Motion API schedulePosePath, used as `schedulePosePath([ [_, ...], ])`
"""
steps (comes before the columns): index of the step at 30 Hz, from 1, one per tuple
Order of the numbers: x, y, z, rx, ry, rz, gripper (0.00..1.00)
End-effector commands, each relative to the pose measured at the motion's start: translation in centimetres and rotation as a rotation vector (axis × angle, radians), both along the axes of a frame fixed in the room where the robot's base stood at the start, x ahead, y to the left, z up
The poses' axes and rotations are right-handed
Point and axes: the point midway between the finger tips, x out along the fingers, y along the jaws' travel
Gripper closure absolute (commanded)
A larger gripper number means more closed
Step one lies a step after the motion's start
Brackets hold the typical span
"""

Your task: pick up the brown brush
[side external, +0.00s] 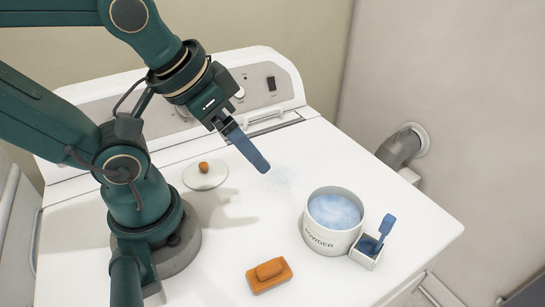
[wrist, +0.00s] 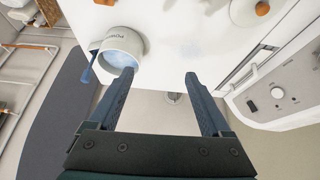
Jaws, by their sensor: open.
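The brown brush (side external: 268,276), an orange-brown block with a raised oval grip on top, lies flat on the white washer top (side external: 385,275) near its front. My gripper (side external: 262,166) is in the air above the back half of the washer top, well behind and above the brush. In the wrist view my gripper (wrist: 160,73) shows two blue fingers spread apart with nothing between them.
A white powder tub (side external: 329,243) stands right of the brush, with a small box (side external: 365,256) holding a blue scoop (side external: 386,228). A white lid (side external: 205,176) with a brown knob lies behind left. The control panel (side external: 255,82) rises at the back.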

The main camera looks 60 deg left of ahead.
Motion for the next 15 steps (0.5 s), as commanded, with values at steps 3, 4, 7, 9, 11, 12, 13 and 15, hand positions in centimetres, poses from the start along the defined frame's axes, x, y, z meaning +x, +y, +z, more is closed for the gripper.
schedulePosePath([
  [3, 0.9, -0.2, 0.5, -0.051, -0.015, 0.084, 0.18],
  [4, 1.1, -0.4, 0.4, -0.065, -0.003, 0.096, 0.18],
  [7, 1.8, -1.6, -0.2, -0.103, 0.049, 0.115, 0.18],
  [9, 2.2, -2.7, -0.9, -0.121, 0.096, 0.117, 0.18],
  [11, 2.4, -3.8, -1.6, -0.130, 0.143, 0.113, 0.18],
  [12, 2.4, -4.6, -2.2, -0.132, 0.176, 0.106, 0.18],
  [13, 2.4, -5.2, -2.8, -0.131, 0.203, 0.101, 0.18],
  [15, 2.1, -6.7, -4.1, -0.120, 0.266, 0.081, 0.18],
])
